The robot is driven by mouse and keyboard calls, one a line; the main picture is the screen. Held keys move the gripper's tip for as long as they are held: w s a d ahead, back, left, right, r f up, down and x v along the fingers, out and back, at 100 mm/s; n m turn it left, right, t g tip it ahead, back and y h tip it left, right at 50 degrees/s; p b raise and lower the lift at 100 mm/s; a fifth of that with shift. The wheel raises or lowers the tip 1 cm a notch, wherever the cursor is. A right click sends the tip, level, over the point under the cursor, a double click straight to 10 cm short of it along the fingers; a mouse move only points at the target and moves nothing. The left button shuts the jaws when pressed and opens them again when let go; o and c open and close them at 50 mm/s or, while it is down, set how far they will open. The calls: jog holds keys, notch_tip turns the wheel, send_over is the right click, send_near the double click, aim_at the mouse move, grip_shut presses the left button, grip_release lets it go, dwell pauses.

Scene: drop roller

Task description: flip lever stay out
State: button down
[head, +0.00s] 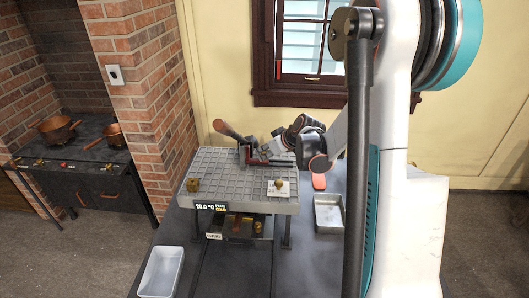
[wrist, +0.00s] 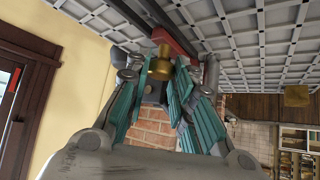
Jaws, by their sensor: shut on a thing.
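A lever with a reddish-brown handle (head: 228,130) slants up and left from a dark bracket (head: 243,155) at the back of a grey gridded plate (head: 215,172). My gripper (head: 262,157) is low at the plate's back edge, right of the lever handle; its fingertips are small and partly hidden there. In the wrist view, my gripper (wrist: 165,72) has its teal fingers on either side of a brass knob (wrist: 160,65) and is shut on it. A red block (wrist: 174,40) and a dark bar lie just beyond the knob, against the gridded plate.
A brass cube (head: 193,185) and a small brass knob on a white plate (head: 278,189) sit on the gridded plate. A metal tray (head: 328,213) and a red-orange object (head: 319,181) lie to its right. A white tray (head: 161,272) is at the front left.

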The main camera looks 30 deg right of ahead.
jog(key=s+d, duration=0.1)
jog(key=d, duration=0.1)
jog(key=s+d, duration=0.2)
jog(key=d, duration=0.1)
jog(key=s+d+b, duration=0.1)
jog(key=s+d, duration=0.1)
jog(key=shift+d, duration=0.15)
jog(key=c, duration=1.7)
grip_release()
jog(key=shift+o, duration=1.4)
jog(key=shift+d, duration=0.15)
jog(key=v, duration=1.2)
